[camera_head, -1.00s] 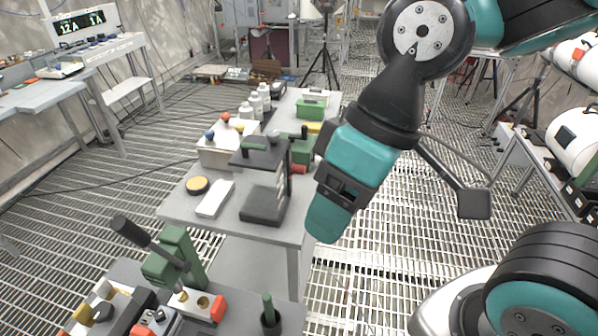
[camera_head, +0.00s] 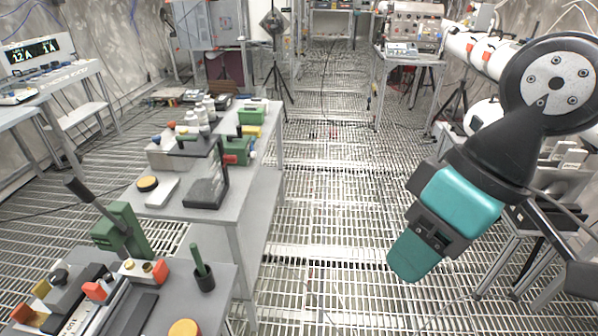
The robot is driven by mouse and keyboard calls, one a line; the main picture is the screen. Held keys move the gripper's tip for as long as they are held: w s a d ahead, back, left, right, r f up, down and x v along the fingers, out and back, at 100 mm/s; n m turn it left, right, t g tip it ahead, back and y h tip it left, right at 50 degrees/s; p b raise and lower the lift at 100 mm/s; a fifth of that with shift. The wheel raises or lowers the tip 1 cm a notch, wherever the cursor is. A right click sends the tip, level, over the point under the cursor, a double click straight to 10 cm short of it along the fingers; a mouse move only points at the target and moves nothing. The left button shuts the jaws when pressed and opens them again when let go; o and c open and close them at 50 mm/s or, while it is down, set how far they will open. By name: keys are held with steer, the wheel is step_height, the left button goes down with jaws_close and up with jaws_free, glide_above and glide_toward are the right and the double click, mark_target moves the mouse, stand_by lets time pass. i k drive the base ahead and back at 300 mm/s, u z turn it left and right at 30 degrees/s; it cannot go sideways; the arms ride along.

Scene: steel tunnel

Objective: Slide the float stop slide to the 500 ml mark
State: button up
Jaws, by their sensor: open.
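My gripper (camera_head: 415,254), at the lower end of my teal and black arm, hangs over the open floor grating right of the benches. It is seen side-on and is open, with nothing seen in it. It is well apart from every bench and touches nothing. I cannot make out the float stop slide or a 500 ml mark in this view. They may be too small, hidden or out of the picture.
A grey bench (camera_head: 238,197) holds a black stand (camera_head: 206,192), white bottles and a green box (camera_head: 252,117). A nearer bench carries a green lever press (camera_head: 122,232). A table (camera_head: 410,60) stands back right. Grating between is clear.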

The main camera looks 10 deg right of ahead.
mark_target(227, 159)
steer(key=u, duration=0.95)
steer(key=k, duration=0.1)
steer(key=z, duration=1.8)
steer(key=i, duration=1.4)
steer(key=u, duration=1.4)
steer(key=i, duration=0.4)
steer(key=u, duration=0.35)
